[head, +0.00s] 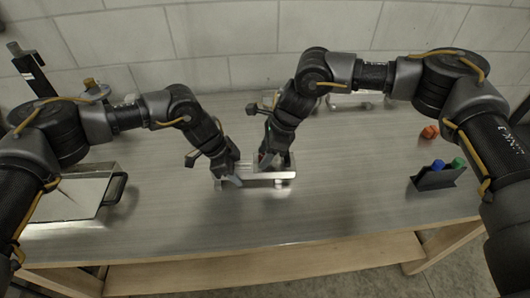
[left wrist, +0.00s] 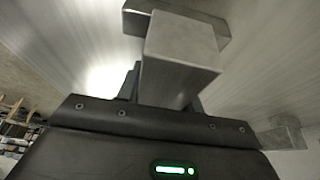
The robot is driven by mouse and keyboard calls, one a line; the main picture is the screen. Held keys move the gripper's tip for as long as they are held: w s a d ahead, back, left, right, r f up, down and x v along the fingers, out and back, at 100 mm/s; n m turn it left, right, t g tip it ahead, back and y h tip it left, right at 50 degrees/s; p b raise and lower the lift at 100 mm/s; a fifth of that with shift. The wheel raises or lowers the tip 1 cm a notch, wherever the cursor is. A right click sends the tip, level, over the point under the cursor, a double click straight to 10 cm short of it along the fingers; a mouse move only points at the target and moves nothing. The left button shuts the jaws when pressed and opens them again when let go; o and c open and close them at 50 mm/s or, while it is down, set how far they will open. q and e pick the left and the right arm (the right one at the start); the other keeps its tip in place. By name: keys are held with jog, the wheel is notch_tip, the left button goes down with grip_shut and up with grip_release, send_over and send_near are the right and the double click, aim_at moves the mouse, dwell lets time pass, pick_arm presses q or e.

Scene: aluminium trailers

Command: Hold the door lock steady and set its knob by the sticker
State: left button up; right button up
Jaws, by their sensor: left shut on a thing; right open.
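The door lock (head: 270,176) is a bright metal piece lying on the grey table near its middle. My left gripper (head: 232,181) is shut on the lock's left end. In the left wrist view, a grey block-like shape (left wrist: 180,50) sticks out in front of my gripper body and covers most of the grip; I cannot tell finger from lock there. My right gripper (head: 270,160) is open, pointing down just above or at the lock's right part. It hides the knob, and I cannot tell whether it touches it. I cannot make out the sticker.
A metal tray (head: 68,198) with a black handle is at the left. A black holder (head: 436,181) with a blue and a green object stands at the right, with orange pieces (head: 430,132) behind it. The table front (head: 340,222) is clear.

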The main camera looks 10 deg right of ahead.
jog(key=shift+c, duration=0.5)
grip_shut()
jog(key=shift+m, duration=0.3)
jog(key=m, duration=0.2)
jog(key=m+t, duration=0.1)
jog(key=shift+s+m+t, duration=0.15)
jog(key=shift+m+t, duration=0.15)
jog(key=shift+m, duration=0.1)
jog(key=m, duration=0.2)
jog(key=m+t+h, duration=0.1)
jog(key=m, duration=0.1)
jog(key=shift+a+m+h, duration=0.15)
jog(key=shift+m+h, duration=0.15)
jog(key=m+h, duration=0.1)
jog(key=m, duration=0.1)
jog(key=m+t, duration=0.1)
jog(key=m, duration=0.2)
jog(key=shift+s+a+h, duration=0.1)
jog(key=shift+a+h, duration=0.05)
jog(key=shift+h, duration=0.25)
jog(key=shift+a+m+t+h, duration=0.1)
jog(key=shift+m+t+h, duration=0.4)
jog(key=shift+m, duration=1.3)
jog(key=shift+h, duration=0.3)
